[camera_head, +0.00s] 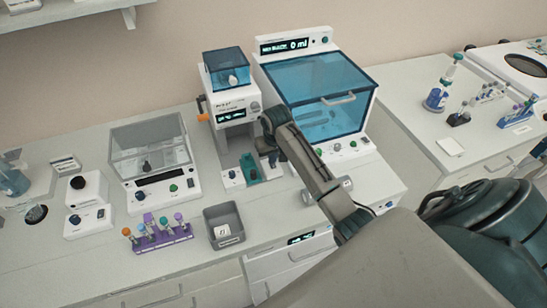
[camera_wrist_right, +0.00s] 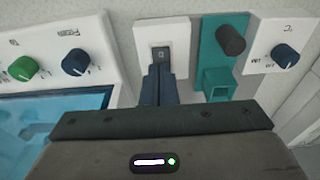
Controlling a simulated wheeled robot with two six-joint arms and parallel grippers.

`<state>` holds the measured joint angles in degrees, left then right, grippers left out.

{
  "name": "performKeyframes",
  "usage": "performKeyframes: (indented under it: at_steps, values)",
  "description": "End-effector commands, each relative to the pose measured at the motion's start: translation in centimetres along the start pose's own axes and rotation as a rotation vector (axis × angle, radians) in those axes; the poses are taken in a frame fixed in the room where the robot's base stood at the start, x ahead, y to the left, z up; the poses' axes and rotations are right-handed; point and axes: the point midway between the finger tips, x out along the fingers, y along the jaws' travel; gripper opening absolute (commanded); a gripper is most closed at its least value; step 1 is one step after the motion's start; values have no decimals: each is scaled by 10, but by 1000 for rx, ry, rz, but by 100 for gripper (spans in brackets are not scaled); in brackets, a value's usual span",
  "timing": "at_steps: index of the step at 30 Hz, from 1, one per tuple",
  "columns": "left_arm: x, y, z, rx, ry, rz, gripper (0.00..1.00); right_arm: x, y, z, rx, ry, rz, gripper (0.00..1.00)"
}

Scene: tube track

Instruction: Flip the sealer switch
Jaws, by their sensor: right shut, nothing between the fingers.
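The sealer (camera_head: 235,107) is a white upright unit with a blue cover, a small display and an orange side handle. At its foot are a teal holder (camera_head: 249,167) and a knob module (camera_head: 232,178). In the right wrist view, a dark rocker switch (camera_wrist_right: 162,53) sits on a white plate between the teal holder (camera_wrist_right: 216,60) and the large blue-windowed machine. My right gripper (camera_wrist_right: 160,72) is shut and empty, its fingertips at the switch's lower edge; I cannot tell whether they touch. In the head view my right gripper (camera_head: 271,157) hides the switch. My left gripper is not in view.
The blue-windowed machine (camera_head: 318,92) stands close to the right of the sealer. A clear-lidded box (camera_head: 150,150), a purple tube rack (camera_head: 160,238) and a grey bin (camera_head: 223,228) are to the left and front. Free counter lies between box and sealer.

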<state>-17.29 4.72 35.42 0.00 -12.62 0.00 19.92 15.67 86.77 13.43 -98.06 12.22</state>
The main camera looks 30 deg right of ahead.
Motion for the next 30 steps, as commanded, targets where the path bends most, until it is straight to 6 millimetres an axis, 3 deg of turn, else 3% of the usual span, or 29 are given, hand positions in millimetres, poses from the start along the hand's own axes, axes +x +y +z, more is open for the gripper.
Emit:
performKeyframes:
  at_steps: [17, 26, 30]
  values:
    - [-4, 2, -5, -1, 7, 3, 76, -4, 0, 16, 1, 1, 1, 0]
    - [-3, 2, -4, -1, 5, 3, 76, -6, 0, 14, 1, 1, 1, 0]
    - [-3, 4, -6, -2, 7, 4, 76, -17, 2, 4, 0, 4, 1, 0]
